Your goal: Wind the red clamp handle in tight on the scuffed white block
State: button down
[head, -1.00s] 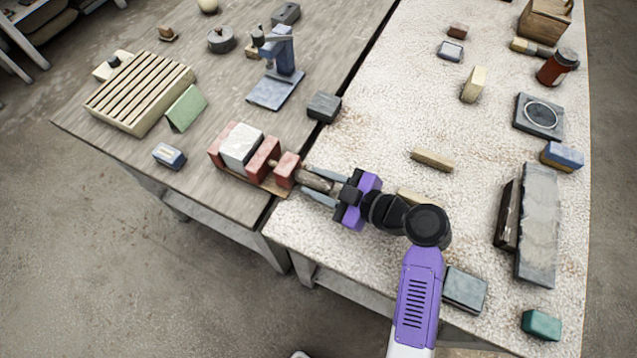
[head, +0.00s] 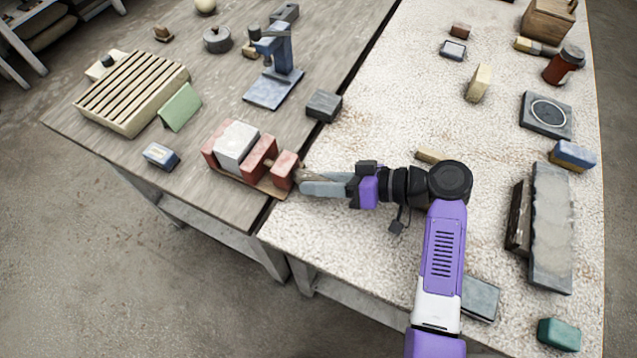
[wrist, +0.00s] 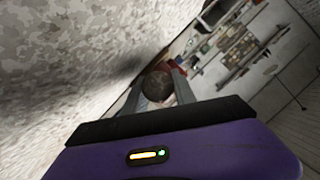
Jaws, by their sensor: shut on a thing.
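The red clamp (head: 258,157) stands on the grey wooden bench near its front right edge. The scuffed white block (head: 236,146) sits between its left jaw and its middle red jaw. I cannot tell whether the middle jaw presses on the block. A brownish handle (head: 301,176) sticks out to the right of the clamp's end block, mostly hidden by my fingers. My gripper (head: 312,184) is shut on this handle from the right. In the wrist view, the handle's round dark end (wrist: 158,86) shows between the two fingertips.
A dark block (head: 323,106) lies behind the clamp, and a blue stand (head: 275,86) is farther back. A small blue box (head: 160,156) lies to the left. The speckled surface in front of my gripper is clear.

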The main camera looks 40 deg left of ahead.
aim_at(319, 180)
jog(key=shift+f+m+g+b, duration=0.1)
jog(key=shift+m+g+b, duration=0.75)
jog(key=shift+m, duration=0.75)
jog(key=shift+g, duration=0.25)
jog(key=c, duration=1.3)
grip_release()
notch_tip(319, 180, up, 20)
